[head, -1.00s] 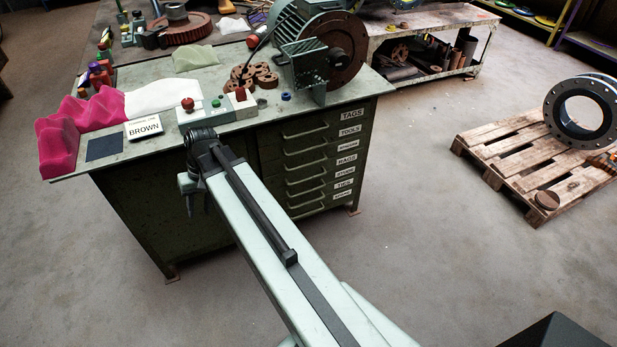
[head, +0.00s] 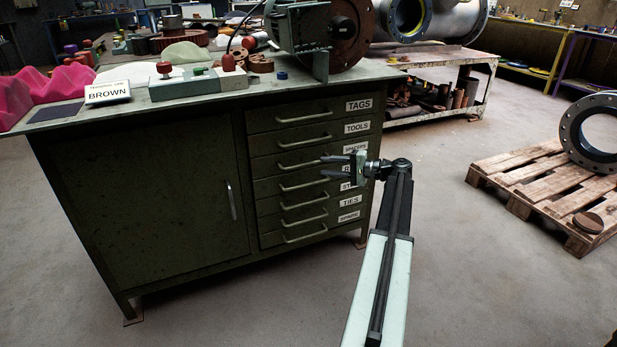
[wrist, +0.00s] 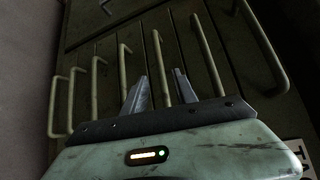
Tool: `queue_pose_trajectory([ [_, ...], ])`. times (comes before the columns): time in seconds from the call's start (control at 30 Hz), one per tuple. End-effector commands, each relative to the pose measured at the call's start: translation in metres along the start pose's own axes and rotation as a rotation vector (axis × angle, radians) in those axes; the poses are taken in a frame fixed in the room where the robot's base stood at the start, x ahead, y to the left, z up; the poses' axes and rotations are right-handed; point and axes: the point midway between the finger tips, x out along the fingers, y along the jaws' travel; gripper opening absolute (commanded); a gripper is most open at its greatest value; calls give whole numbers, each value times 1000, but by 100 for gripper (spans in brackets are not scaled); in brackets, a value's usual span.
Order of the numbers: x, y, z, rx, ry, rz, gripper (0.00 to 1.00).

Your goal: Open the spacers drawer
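The spacers drawer (head: 283,163) is the third down in the dark green cabinet, under TAGS and TOOLS, and looks shut. Its label (head: 355,149) is partly hidden by my gripper. Its bar handle (head: 300,166) faces me. My gripper (head: 326,167) is open in front of the right side of the drawer stack, fingers pointing left. In the wrist view, my gripper (wrist: 161,80) has one finger on each side of the third handle (wrist: 158,55) as pictured. I cannot tell whether the fingers reach around it or stop short, and no contact is clear.
Neighbouring handles, such as the TOOLS handle (head: 305,140) and TAGS handle (head: 303,117), sit close by. A cabinet door (head: 145,195) is left of the drawers. A wooden pallet (head: 545,190) stands to the right. The floor (head: 470,280) between is clear.

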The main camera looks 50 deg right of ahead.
Motion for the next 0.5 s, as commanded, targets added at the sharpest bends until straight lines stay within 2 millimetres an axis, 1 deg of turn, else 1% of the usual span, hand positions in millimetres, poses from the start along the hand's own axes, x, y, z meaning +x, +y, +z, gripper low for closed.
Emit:
queue_pose_trajectory([
  [0.07,3,-2,1,0,-1,1,34],
  [0.17,16,-1,1,-1,-2,2,34],
  [0.4,61,0,1,0,-3,3,34],
  [0.5,72,0,1,0,-2,3,34],
])
